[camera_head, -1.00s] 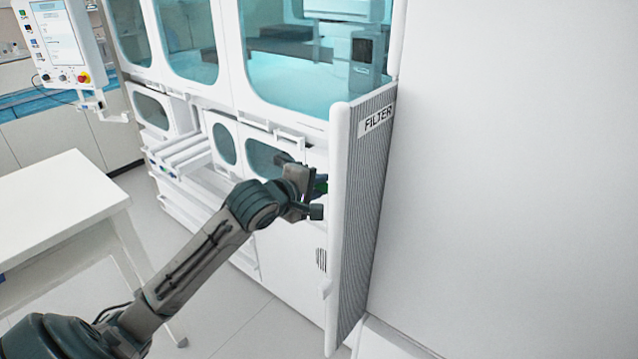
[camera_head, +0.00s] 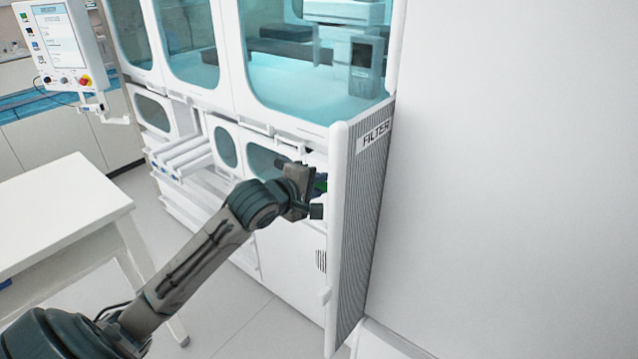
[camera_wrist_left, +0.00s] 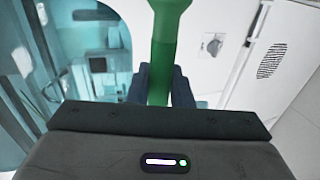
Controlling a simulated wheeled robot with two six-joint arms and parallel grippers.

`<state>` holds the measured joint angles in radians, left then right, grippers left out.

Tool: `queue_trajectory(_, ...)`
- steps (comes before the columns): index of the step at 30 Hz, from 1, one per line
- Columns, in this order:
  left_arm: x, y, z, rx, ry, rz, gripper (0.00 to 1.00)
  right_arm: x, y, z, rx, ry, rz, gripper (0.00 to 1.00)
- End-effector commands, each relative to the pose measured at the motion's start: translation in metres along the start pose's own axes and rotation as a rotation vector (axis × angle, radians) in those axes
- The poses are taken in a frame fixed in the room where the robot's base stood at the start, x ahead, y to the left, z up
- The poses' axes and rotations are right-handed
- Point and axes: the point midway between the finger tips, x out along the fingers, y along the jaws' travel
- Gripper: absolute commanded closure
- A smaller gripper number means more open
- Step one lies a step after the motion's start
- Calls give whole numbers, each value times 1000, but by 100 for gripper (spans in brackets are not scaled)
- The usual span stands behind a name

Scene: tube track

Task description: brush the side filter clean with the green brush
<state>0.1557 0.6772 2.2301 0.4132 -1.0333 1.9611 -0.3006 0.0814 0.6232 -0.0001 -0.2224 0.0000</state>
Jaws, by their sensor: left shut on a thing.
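The side filter (camera_head: 362,220) is a tall, grey, ribbed panel on the right side of the white machine, with a "FILTER" label near its top. My left gripper (camera_head: 318,196) is in front of the machine, just left of the filter's white front edge. It is shut on the green brush (camera_head: 321,183), of which only a small green bit shows in the head view. In the left wrist view the brush's green handle (camera_wrist_left: 163,60) stands between the fingers and runs up out of the picture, so its bristles are hidden. My right gripper is not in view.
The white machine (camera_head: 290,250) with teal windows stands behind my left arm. A white table (camera_head: 60,205) is at the left and a control panel (camera_head: 60,45) at the upper left. A plain white wall (camera_head: 520,180) fills the right, beside the filter.

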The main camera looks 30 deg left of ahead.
Motion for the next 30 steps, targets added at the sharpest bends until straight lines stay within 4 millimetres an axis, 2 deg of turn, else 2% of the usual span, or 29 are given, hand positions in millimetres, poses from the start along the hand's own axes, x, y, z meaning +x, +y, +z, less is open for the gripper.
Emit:
queue_trajectory(1,-2,6,0,-1,-1,1,100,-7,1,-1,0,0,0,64)
queue_trajectory(6,-4,11,0,-1,-2,1,100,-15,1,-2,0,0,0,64)
queue_trajectory(17,-4,10,-2,1,0,0,100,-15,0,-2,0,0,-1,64)
queue_trajectory(30,-4,11,-45,4,2,-3,100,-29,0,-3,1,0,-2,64)
